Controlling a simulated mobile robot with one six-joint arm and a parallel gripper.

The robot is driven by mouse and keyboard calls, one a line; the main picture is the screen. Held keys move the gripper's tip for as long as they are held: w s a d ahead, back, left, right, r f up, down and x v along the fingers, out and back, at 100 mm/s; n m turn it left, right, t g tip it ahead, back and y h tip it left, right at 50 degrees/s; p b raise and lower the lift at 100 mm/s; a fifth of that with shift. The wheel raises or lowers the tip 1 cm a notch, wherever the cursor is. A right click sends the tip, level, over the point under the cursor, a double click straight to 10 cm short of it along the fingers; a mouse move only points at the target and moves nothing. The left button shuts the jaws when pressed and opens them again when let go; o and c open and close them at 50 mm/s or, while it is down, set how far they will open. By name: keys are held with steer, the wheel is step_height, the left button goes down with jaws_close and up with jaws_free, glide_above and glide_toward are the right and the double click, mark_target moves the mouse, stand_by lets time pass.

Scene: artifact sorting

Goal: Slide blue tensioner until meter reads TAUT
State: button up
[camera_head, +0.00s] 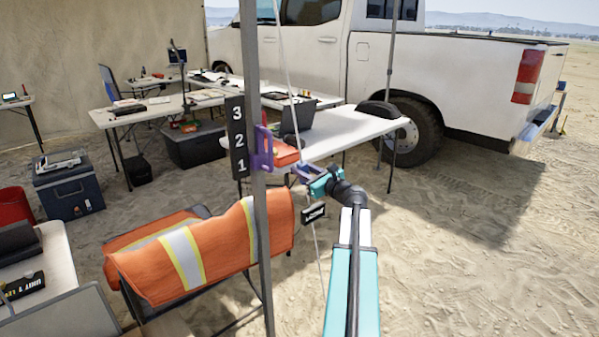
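A pale guy rope (288,60) slants down past a grey pole. A small blue-purple piece (304,171) sits by the rope at the end of my arm. It may be the blue tensioner, but I cannot tell it clearly from the finger parts. My gripper (308,176) is at this piece, beside the rope. Whether its fingers are closed around the piece is too small to see. A small black tag with white lettering (313,213) hangs at the rope just below; it may be the meter, and its word is not legible.
The grey pole (260,230) stands left of my gripper, with a black 3-2-1 board (238,137) and a purple bracket (263,149). An orange vest (200,250) drapes over a chair in front. A white table (350,128) stands behind. Open sand lies to the right.

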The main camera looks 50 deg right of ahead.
steer(key=shift+a+r+p, duration=0.15)
steer(key=shift+r+p, duration=0.35)
steer(key=shift+r, duration=0.25)
steer(key=shift+a+r+p, duration=0.1)
steer(key=shift+r+p, duration=0.35)
steer(key=shift+r, duration=0.25)
jaws_close()
steer(key=o, duration=1.1)
jaws_free()
steer(key=shift+o, duration=0.2)
steer(key=shift+f, duration=0.1)
steer(key=shift+s, duration=0.1)
steer(key=s+a+b, duration=0.2)
steer(key=s, duration=1.1)
steer(key=shift+s, duration=0.25)
